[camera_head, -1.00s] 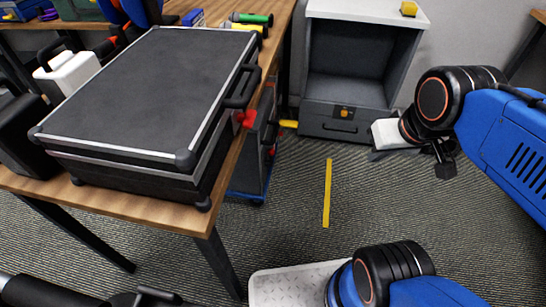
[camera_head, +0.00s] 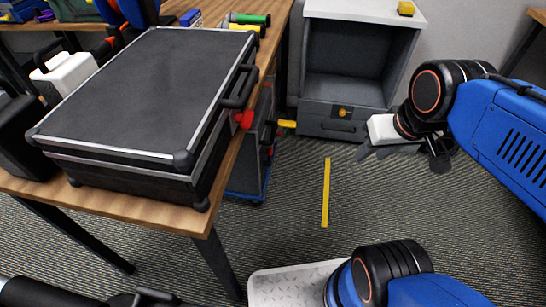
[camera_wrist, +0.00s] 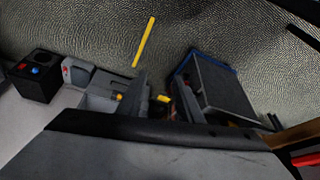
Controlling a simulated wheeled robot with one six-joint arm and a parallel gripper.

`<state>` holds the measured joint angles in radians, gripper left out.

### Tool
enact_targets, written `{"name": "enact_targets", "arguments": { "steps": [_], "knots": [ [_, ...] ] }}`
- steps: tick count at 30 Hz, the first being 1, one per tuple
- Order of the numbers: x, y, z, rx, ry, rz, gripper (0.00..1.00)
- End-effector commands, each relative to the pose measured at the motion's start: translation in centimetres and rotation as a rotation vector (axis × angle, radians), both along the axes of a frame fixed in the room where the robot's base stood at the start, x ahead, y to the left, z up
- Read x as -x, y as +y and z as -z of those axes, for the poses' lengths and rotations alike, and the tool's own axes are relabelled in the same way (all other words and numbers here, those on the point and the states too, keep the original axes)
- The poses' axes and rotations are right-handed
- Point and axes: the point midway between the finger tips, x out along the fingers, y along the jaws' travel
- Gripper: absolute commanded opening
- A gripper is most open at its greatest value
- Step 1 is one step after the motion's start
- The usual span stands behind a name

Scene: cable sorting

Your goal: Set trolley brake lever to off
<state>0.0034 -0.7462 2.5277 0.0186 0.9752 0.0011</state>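The trolley (camera_head: 252,165) is a grey box on a blue base, partly hidden under the table's right edge. A yellow bar (camera_head: 287,123), which looks like the brake lever, sticks out to the right near its far end. In the wrist view the trolley (camera_wrist: 222,88) is right of centre, and a small yellow piece (camera_wrist: 162,98) shows beside it. My gripper (camera_head: 405,157) is in front of the cabinet, right of the trolley and well apart from the yellow bar. Its fingers are spread and nothing shows between them.
A grey cabinet (camera_head: 315,112) with a drawer stands behind my gripper. A black case (camera_head: 150,85) sits on the wooden table (camera_head: 225,165), by red parts (camera_head: 244,119). Carpet with a yellow strip (camera_head: 326,190) lies open between trolley and arm.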

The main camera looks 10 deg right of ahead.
Motion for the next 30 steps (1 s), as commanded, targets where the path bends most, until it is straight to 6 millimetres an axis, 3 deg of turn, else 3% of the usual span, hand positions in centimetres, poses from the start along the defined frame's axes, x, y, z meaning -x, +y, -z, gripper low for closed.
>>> {"name": "enact_targets", "arguments": {
  "steps": [17, 30],
  "knots": [
    [-6.7, 2.8, 3.2, -0.239, 0.342, 0.147, 0.33],
    [-12.7, 4.6, 6.7, -0.445, 0.594, 0.281, 0.33]
  ]
}}
